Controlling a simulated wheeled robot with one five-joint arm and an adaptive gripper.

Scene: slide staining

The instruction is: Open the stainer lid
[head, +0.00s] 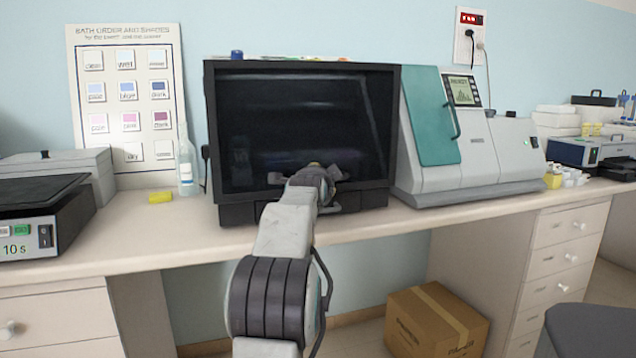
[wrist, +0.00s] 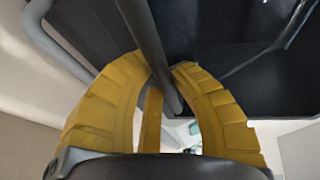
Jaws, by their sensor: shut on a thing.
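The black box-shaped machine (head: 212,130), which looks like the stainer, stands on the bench in the middle of the head view. Its dark glossy front lid (head: 300,110) looks closed. My gripper (head: 326,172) is in front of the lid's lower edge, and my arm hides part of that edge. In the wrist view the yellow fingers of my gripper (wrist: 167,78) are shut around a dark round bar (wrist: 143,35), which looks like the lid handle. The bar runs from the top of the picture down between the fingers. A dark panel (wrist: 225,30) lies behind it.
A grey machine with a teal door (head: 432,115) stands close on the right. A clear bottle (head: 186,165) and a yellow block (head: 160,197) are on the left, near a black-topped device (head: 45,205). A cardboard box (head: 435,320) sits on the floor below the bench (head: 400,222).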

